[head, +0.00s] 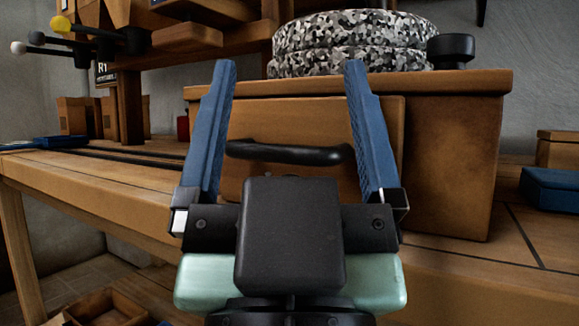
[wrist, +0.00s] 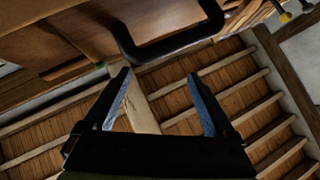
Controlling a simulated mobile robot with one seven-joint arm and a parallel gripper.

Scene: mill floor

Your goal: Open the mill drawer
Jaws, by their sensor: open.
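The mill drawer (head: 385,115) is a wooden front in a wooden box below the speckled millstones. Its black bar handle (head: 290,153) runs across the front, and part of the front is hidden behind my gripper. My gripper (head: 285,75) is open, with its two blue fingers spread wide on either side of the handle in the head view. In the wrist view the handle (wrist: 170,45) appears beyond the tips of my open gripper (wrist: 158,75). Nothing is between the fingers there, and the handle looks apart from them. The drawer looks shut.
Speckled grey millstones (head: 350,42) sit on top of the mill box (head: 455,150). A wooden bench (head: 110,175) stretches left, with a blue item (head: 60,142) on it. A blue box (head: 550,188) lies at right. Levers with yellow and white knobs (head: 62,25) stick out upper left.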

